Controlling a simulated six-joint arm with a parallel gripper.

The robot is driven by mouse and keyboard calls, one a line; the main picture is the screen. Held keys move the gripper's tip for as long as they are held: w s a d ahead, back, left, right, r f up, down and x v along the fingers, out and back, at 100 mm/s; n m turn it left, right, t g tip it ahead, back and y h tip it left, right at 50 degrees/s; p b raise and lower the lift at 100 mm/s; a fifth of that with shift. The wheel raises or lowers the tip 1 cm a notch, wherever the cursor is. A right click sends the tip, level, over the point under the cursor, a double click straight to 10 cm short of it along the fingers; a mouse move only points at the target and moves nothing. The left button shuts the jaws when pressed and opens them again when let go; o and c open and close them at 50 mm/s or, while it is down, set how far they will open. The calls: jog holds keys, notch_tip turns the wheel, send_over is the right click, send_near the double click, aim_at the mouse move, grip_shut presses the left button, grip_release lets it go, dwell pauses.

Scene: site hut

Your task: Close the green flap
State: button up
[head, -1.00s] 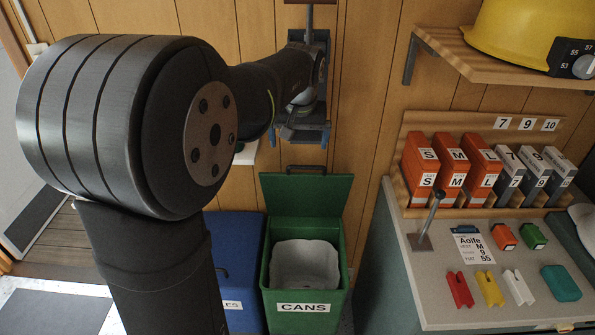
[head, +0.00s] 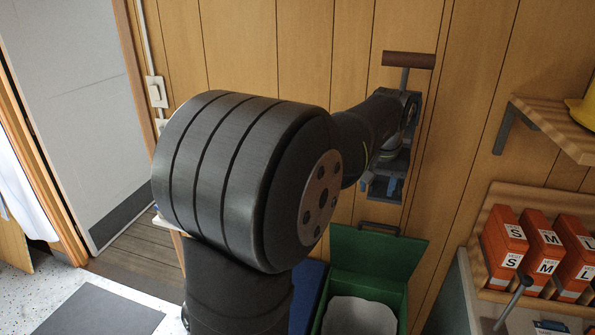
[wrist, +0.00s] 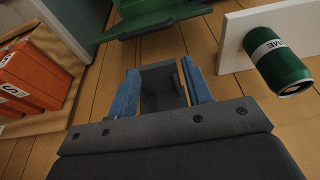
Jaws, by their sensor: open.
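The green flap (head: 376,256) stands raised at the back of the green bin (head: 394,299), near the wood wall. A dark handle (head: 379,228) is at its top edge. The bin's opening is uncovered and shows a pale liner (head: 358,316). My gripper (head: 384,187) is above the flap near the wall, apart from it. In the wrist view, its blue fingers (wrist: 160,70) are spread, with nothing seen gripped between them. Part of the green flap shows beyond them at the top (wrist: 150,17). The bin's lower front is cut off in the head view.
A blue bin (head: 308,297) stands left of the green one, partly hidden by my arm. A green can (wrist: 279,62) is by a white board (wrist: 236,42) in the wrist view. Orange boxes (head: 503,240) and a wooden shelf (head: 550,125) are at the right.

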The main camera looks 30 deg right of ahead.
aim_at(369, 231)
jog(key=shift+x, duration=1.1)
jog(key=c, duration=0.7)
jog(key=x, duration=0.8)
jog(key=shift+w+d+f, duration=0.2)
jog(key=shift+f, duration=0.05)
grip_shut()
jog(key=shift+a, duration=0.1)
jog(key=shift+s+a+f, duration=0.15)
jog(key=shift+s+a, duration=0.15)
jog(key=shift+s, duration=0.1)
jog(key=s+a+f+t+h, duration=0.1)
jog(key=s+a+f, duration=1.2)
jog(key=f, duration=0.1)
jog(key=shift+s+a+f, duration=0.15)
jog(key=shift+s+f, duration=0.05)
jog(key=shift+f, duration=0.05)
